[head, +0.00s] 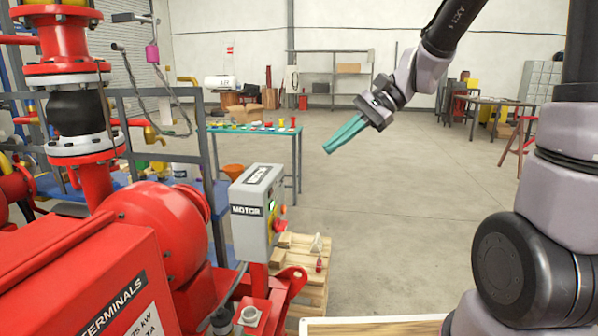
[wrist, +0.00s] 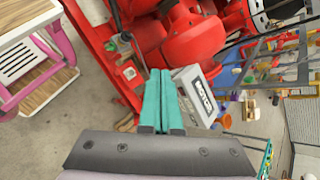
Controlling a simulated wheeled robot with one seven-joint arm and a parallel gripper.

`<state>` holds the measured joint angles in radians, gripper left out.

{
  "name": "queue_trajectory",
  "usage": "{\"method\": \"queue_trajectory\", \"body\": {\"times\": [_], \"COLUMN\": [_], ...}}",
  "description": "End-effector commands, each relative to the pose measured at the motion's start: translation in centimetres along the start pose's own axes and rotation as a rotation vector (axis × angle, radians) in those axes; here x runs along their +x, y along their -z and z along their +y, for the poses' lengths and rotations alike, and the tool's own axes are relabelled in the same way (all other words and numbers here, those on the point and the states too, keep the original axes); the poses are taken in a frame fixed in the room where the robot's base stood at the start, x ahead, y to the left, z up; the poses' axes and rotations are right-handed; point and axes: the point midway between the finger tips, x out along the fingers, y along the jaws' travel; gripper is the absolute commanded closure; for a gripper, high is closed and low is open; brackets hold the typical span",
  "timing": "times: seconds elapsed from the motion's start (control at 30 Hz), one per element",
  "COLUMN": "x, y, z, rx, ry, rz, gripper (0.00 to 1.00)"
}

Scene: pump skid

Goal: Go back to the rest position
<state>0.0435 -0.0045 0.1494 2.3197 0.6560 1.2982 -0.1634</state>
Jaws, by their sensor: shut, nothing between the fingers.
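My gripper (head: 328,149) has teal fingers that lie together, shut and empty. In the head view it hangs in the air at the upper middle, to the right of and above the grey motor control box (head: 252,205). It touches nothing that I can see. In the wrist view the teal fingers (wrist: 160,75) point toward the red pump machinery, and the grey box labelled MOTOR (wrist: 197,95) shows just right of their tips.
The red pump and motor housing (head: 90,270) fill the left side. A teal table (head: 255,130) with small coloured items stands behind the box. A wooden pallet (head: 310,262) lies on the floor beside it. Open floor (head: 410,190) spreads through the middle and right.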

Motion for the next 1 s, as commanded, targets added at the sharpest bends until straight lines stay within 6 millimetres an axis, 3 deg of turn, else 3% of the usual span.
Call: {"method": "queue_trajectory", "body": {"times": [0.3,0.5,0.6,0.73,1.0], "x": [-9.0,-14.4,-16.2,-17.4,-17.6], "y": [-2.1,-3.0,-3.4,-3.6,-3.6], "z": [6.0,8.7,9.6,10.1,10.2], "rx": [-0.346,-0.510,-0.560,-0.593,-0.599], "ry": [-0.154,-0.211,-0.225,-0.236,-0.239], "rz": [0.471,0.740,0.828,0.887,0.898], "gripper": [1.00,1.00,1.00,1.00,1.00]}}
